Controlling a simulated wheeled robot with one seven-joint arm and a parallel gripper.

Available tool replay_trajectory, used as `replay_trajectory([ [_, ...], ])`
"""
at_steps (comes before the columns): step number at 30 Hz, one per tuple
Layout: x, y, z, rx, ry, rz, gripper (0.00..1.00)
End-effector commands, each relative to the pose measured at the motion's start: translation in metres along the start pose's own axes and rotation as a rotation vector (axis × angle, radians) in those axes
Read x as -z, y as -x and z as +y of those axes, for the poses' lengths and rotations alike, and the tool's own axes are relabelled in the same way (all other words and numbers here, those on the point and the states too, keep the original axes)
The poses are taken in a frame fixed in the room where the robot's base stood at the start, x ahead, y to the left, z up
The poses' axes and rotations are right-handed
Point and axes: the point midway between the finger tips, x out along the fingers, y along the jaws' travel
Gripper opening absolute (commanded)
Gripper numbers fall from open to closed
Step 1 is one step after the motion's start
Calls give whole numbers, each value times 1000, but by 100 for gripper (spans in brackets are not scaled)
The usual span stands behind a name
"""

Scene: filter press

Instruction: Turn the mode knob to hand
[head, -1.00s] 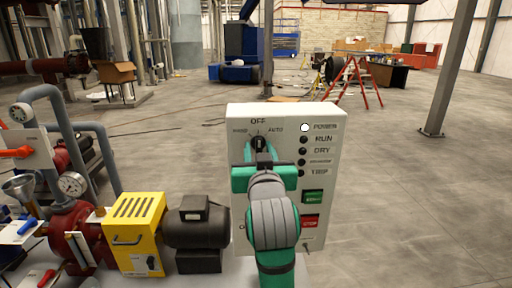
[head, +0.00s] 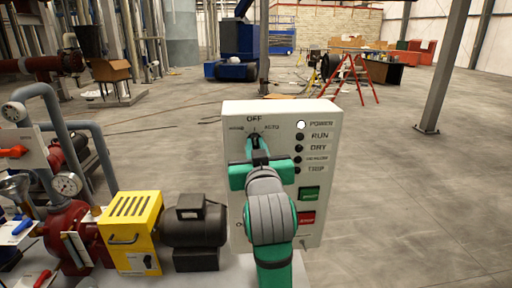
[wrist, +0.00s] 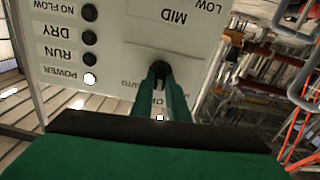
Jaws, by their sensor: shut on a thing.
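The mode knob (head: 255,136) is a dark rotary knob near the top of the white control panel (head: 230,112). OFF is printed above it, AUTO to its upper right, and a blurred label to its upper left. My gripper (head: 255,146) is shut on the knob, with its green fingers against the panel face. In the wrist view the dark knob (wrist: 159,69) shows at the tips of my two fingers (wrist: 160,78), with the panel upside down. The knob's pointer is mostly hidden by the fingers, so its exact setting is unclear.
A lit POWER lamp (head: 301,124), a column of dark lamps, a green button (head: 309,193) and a red button (head: 307,218) are on the panel's right side. A yellow box (head: 134,225) and a dark motor (head: 193,225) stand to the left.

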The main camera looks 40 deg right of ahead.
Motion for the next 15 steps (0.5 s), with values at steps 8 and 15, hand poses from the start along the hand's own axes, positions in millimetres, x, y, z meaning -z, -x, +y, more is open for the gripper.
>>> replay_trajectory([
  [8,-1,1,0,-1,201,-3,0],
  [15,-2,1,0,-2,406,-4,0],
])
